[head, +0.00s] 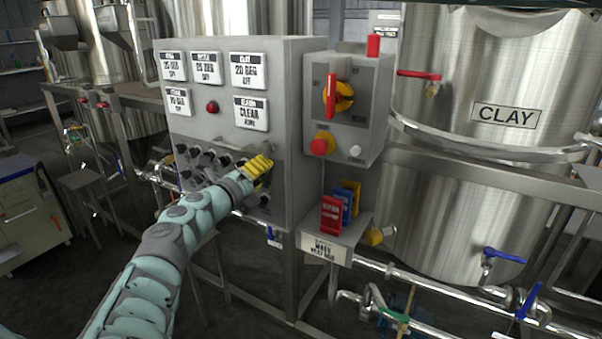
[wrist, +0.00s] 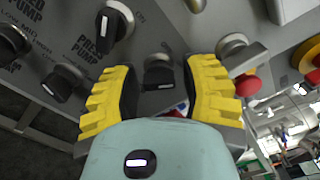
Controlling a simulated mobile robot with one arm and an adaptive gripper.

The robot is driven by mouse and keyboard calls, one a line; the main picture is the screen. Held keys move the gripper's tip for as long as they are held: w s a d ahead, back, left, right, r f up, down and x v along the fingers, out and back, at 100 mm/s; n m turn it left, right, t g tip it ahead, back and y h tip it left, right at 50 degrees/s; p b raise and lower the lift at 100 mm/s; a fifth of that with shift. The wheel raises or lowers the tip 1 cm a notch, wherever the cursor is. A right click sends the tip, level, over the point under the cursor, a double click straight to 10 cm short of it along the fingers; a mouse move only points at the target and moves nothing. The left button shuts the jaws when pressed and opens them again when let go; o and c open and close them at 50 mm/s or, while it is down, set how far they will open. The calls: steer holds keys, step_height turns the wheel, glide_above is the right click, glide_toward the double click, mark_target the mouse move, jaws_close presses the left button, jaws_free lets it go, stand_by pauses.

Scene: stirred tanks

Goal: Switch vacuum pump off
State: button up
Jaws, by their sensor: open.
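The grey control cabinet (head: 230,135) carries a lower row of black rotary knobs. My gripper (head: 257,168), with yellow fingers, is at the right end of this row and hides part of it. In the wrist view my gripper (wrist: 160,92) is open, with a black knob (wrist: 158,75) between and just beyond its fingers. I cannot tell whether the fingers touch it. No vacuum pump label is readable, so I cannot tell which knob is the vacuum pump's. Another black knob (wrist: 115,22) stands beside a "PRESS PUMP" label.
A switch box (head: 350,110) with a red-yellow rotary handle and a red button (head: 321,145) juts out right of the gripper. Below it, a small shelf (head: 326,248) holds coloured tags. The CLAY tank (head: 440,80) and pipes stand at right.

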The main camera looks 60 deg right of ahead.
jaws_close()
stand_by(0.3)
steer(key=shift+a, duration=0.1)
steer(key=shift+w+r+n+p, duration=0.15)
steer(key=shift+r+n+p, duration=0.1)
steer(key=shift+n+p, duration=0.85)
steer(key=n+p, duration=0.2)
steer(key=shift+r+p, duration=0.1)
steer(key=shift+p, duration=0.3)
steer(key=n+p, duration=0.2)
steer(key=n, duration=0.1)
steer(key=shift+n+p, duration=0.3)
steer(key=shift+p, duration=0.05)
steer(key=shift+f+n+p, duration=0.3)
steer(key=shift+n+p, duration=0.55)
steer(key=shift+n, duration=0.85)
